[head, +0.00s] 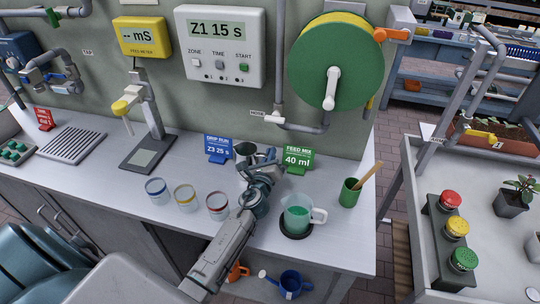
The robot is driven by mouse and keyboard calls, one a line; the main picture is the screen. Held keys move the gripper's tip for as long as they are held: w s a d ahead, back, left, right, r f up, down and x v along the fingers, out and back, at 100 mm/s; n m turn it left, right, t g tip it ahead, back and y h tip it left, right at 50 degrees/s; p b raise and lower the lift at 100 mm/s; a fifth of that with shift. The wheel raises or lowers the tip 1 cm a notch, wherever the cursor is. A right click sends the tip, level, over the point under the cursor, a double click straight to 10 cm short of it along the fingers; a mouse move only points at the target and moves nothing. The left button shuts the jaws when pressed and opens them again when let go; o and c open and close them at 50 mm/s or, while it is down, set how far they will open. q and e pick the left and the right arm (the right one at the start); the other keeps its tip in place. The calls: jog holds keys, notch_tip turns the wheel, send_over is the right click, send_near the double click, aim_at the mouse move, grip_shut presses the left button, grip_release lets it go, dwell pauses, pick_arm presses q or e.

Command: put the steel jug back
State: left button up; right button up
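My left arm comes up from the bottom centre, and its gripper (262,170) is over the back middle of the counter, between the blue and green signs. A small grey metallic shape (244,149) shows at the gripper's far left side. It may be the steel jug, but the gripper and wrist cover much of this spot, so I cannot tell for certain. I cannot see whether the fingers are open or shut on it. A clear jug of green liquid (297,214) stands upright on a dark round pad, right of my wrist. My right gripper is out of view.
Three glass jars (185,198) stand left of my forearm. A blue sign (218,149) and a green "40 ml" sign (298,160) stand near the wall. A green cup (350,192) with a wooden stick is at right. The counter (110,172) is clear left of the jars.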

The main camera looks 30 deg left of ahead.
pick_arm(q)
jog(key=o, duration=0.4)
jog(key=shift+o, duration=0.2)
jog(key=shift+s+r, duration=0.1)
jog(key=b+v, duration=0.1)
jog(key=v, duration=1)
jog(key=shift+s+d, duration=0.15)
jog(key=shift+s, duration=0.25)
